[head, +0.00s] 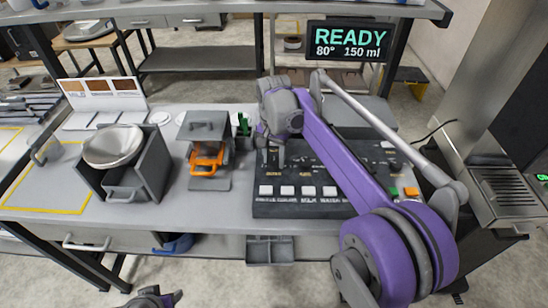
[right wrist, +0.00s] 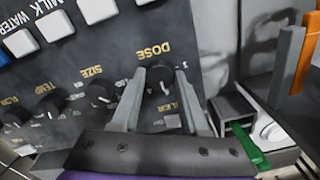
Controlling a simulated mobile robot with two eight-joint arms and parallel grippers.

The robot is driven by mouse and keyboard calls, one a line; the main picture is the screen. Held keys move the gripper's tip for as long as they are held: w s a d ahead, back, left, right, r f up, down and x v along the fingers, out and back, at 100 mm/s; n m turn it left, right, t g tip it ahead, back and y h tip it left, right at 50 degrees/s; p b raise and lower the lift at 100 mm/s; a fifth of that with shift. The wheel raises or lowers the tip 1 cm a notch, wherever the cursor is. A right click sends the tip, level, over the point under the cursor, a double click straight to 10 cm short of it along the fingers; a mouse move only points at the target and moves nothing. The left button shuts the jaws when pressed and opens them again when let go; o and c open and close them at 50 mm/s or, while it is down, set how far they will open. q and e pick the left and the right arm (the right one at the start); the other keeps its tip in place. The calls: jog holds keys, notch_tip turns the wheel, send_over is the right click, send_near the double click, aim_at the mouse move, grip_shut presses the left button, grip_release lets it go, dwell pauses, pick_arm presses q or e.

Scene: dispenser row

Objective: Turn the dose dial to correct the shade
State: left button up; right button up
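The dark control panel (head: 300,185) sits on the right half of the bench. Its dose dial (right wrist: 158,82), a black knob by the DOSE label, shows in the right wrist view. My right gripper (right wrist: 161,75) has one finger on each side of this dial, with no clear gap showing. In the head view my right gripper (head: 272,150) is over the panel's upper left, and hand and arm hide the dial. A shade card (head: 104,88) with brown swatches stands at the back left. My left gripper (head: 164,297) is low at the bottom edge, away from the panel; its opening is unclear.
The display (head: 348,42) reads READY, 80° and 150 ml. A grey bin with a pale bowl (head: 113,146) and a grey stand with an orange cup (head: 207,158) are left of the panel. A green-handled object (right wrist: 250,148) is close beside the right gripper. More dials and white buttons surround it.

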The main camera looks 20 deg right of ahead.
grip_shut()
jog(key=n, duration=0.4)
jog(key=shift+n+p, duration=0.3)
jog(key=shift+p, duration=0.1)
jog(key=shift+n, duration=2.1)
jog(key=o, duration=0.8)
grip_release()
